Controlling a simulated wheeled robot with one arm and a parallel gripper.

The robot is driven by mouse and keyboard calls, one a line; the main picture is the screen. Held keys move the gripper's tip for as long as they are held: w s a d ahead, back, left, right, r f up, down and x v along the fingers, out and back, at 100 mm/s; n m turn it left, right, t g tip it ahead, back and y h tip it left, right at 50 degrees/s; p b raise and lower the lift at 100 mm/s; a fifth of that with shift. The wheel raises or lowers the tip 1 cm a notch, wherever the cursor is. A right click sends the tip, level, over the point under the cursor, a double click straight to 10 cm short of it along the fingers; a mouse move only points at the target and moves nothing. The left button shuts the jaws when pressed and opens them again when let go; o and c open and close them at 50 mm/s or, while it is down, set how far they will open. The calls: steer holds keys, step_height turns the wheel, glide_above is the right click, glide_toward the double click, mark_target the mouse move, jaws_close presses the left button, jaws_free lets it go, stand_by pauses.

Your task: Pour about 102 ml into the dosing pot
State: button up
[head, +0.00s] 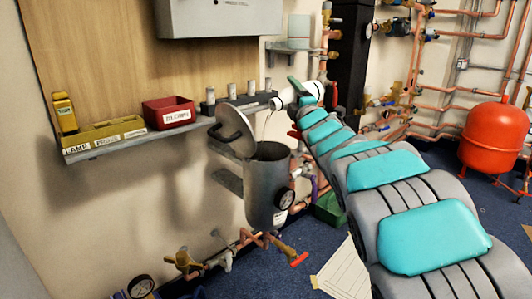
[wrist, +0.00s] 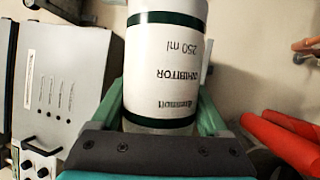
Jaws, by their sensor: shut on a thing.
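The dosing pot (head: 267,195) is a grey metal cylinder with an open top, in the middle of the head view. Its round lid (head: 237,132) stands swung open at the left of the mouth. My gripper (head: 302,92) is above and to the right of the pot, shut on a white inhibitor bottle (head: 284,99). The bottle is tilted, its mouth end to the left above the pot opening. A thin pale streak runs down from it towards the opening. In the wrist view the bottle (wrist: 166,65) shows green bands and "250 ml". The liquid levels are hidden.
A wall shelf (head: 130,145) at the left carries a yellow lamp (head: 64,112), a red bin (head: 169,112) and several small cylinders. A gauge (head: 285,199) sits on the pot's side. Copper pipes and valves lie below and right; a red vessel (head: 495,140) stands far right.

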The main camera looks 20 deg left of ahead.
steer(key=shift+w+d+b, duration=0.25)
steer(key=shift+w+b, duration=0.05)
steer(key=shift+w, duration=0.15)
steer(key=shift+w+d+r+n+y+b, duration=0.2)
steer(key=shift+w+n+y+b, duration=0.15)
steer(key=shift+w+n, duration=0.25)
steer(key=shift+r+n+b, duration=0.25)
steer(key=shift+n+b, duration=0.25)
steer(key=shift+b, duration=0.1)
stand_by(0.4)
steer(key=shift+s+a+r+n+y, duration=0.1)
steer(key=shift+n+y, duration=0.3)
steer(key=shift+y, duration=0.05)
steer(key=shift+a, duration=0.1)
